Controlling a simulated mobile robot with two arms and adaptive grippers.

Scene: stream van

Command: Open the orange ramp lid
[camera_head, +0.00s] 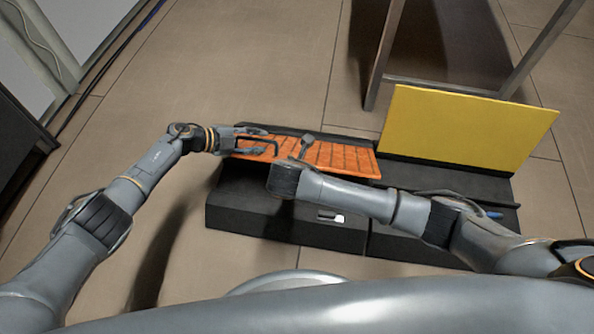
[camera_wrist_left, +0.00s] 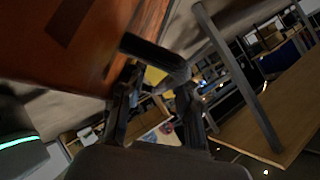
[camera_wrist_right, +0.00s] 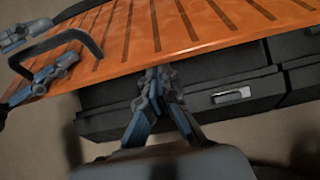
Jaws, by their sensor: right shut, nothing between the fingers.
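The orange slatted ramp lid (camera_head: 345,158) is on the black box (camera_head: 245,215), with its near edge raised clear of the box front. It also shows in the right wrist view (camera_wrist_right: 200,22). A dark bar handle (camera_wrist_right: 90,42) stands on the lid's left part. My left gripper (camera_head: 252,141) is open at this handle, its fingers spread on either side of the bar; whether they touch is unclear. My right gripper (camera_wrist_right: 160,75) is shut and empty at the lid's near edge; whether it touches is unclear. My right forearm hides part of the box in the head view.
A yellow lid (camera_head: 465,130) stands upright on the neighbouring black box (camera_head: 405,240) at the right. Bare tiled floor (camera_head: 220,60) lies at the back left. A small silver latch (camera_wrist_right: 231,95) is on the box front.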

